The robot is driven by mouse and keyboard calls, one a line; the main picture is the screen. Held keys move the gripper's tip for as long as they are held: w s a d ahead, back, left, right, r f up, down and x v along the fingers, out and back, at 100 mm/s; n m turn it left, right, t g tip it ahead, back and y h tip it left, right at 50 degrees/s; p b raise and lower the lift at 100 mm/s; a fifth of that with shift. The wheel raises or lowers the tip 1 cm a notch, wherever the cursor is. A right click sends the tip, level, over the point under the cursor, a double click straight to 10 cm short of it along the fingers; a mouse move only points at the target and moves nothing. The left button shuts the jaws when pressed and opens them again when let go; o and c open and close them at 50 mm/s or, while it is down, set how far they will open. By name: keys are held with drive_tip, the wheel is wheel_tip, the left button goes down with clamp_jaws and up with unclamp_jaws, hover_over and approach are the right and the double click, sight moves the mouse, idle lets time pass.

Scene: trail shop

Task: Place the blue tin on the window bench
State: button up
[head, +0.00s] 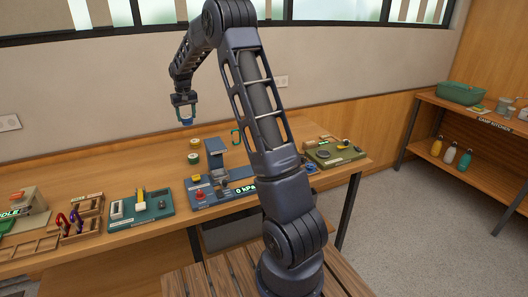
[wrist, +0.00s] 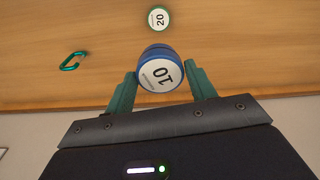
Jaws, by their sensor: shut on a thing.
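The blue tin (wrist: 160,73), with a white top marked 10, is between the two teal fingers of my gripper (wrist: 161,88) in the wrist view. My gripper (head: 186,111) is shut on it. In the head view the blue tin (head: 187,121) hangs below the fingers, apparently in the air over the back part of the long wooden bench (head: 110,172) under the window. My fingers hide part of the tin's sides.
Green-ringed tins (head: 194,143) stand on the bench near the gripper; one marked 20 (wrist: 158,20) shows in the wrist view. A green carabiner (wrist: 72,61) lies nearby. Several tool boards, including a teal one (head: 141,206), line the front. Bare wood lies left of the gripper.

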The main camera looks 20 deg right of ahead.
drive_tip(key=s+d+f+m, duration=0.1)
drive_tip(key=s+d+m, duration=0.15)
drive_tip(key=d, duration=0.75)
drive_tip(key=s+d+m, duration=0.2)
drive_tip(key=s+d, duration=0.2)
drive_tip(key=d, duration=0.6)
drive_tip(key=shift+n, duration=0.25)
wheel_tip(320, 180, down, 20)
drive_tip(key=shift+s+a+r, duration=0.1)
drive_tip(key=shift+a, duration=0.05)
drive_tip(key=shift+f, duration=0.2)
drive_tip(key=o, duration=1)
